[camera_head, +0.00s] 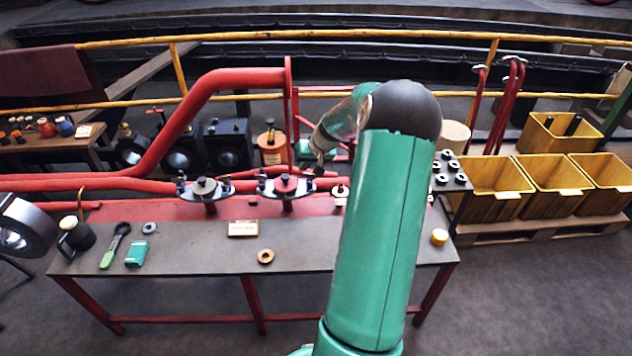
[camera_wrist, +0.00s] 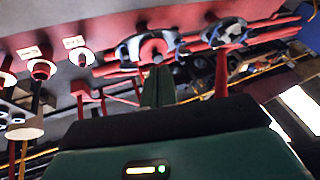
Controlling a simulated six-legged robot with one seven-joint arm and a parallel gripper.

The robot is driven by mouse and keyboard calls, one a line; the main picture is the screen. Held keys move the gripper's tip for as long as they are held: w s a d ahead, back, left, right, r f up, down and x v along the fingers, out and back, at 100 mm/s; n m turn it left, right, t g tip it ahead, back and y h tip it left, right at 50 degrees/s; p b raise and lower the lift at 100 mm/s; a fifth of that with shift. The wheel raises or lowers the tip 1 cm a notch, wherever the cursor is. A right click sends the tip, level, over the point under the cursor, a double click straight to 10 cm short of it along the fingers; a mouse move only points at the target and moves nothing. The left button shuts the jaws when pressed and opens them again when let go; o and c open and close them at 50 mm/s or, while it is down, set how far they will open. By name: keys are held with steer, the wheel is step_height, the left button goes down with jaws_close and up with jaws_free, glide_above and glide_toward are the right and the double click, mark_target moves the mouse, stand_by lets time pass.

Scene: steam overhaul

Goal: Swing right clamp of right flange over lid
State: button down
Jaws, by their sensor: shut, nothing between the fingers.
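The right flange (camera_head: 286,187) stands on a red post at the back of the bench, with a red middle on its top. Its right clamp (camera_head: 309,184) is a small dark and blue piece at the right rim; its exact swing angle is too small to tell. My gripper (camera_head: 319,168) is just above and to the right of this clamp; contact cannot be told. In the wrist view the picture is turned, and the right flange (camera_wrist: 152,50) lies beyond my shut, empty gripper (camera_wrist: 157,72). The clamp on its left side there (camera_wrist: 123,52) is partly blurred.
The left flange (camera_head: 206,189) stands close by, with clamps at its sides. Red pipes (camera_head: 150,150) run behind. The bench (camera_head: 190,255) holds a brass ring (camera_head: 265,256), a label plate (camera_head: 242,228) and a green-handled tool (camera_head: 113,248). Yellow bins (camera_head: 495,205) stand right.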

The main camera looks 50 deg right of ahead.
steer(key=s+d+f+m, duration=0.1)
steer(key=s+d+f, duration=0.2)
steer(key=d+f, duration=0.1)
steer(key=s+d+f+m+t, duration=0.1)
steer(key=s+d+f, duration=0.3)
steer(key=d, duration=0.3)
steer(key=shift+d+f+m+h, duration=0.15)
steer(key=shift+d+m+h, duration=0.1)
steer(key=shift+m+h, duration=0.15)
steer(key=w+a+f, duration=0.1)
steer(key=w+f, duration=0.7)
steer(key=w, duration=0.1)
steer(key=shift+w+a, duration=0.25)
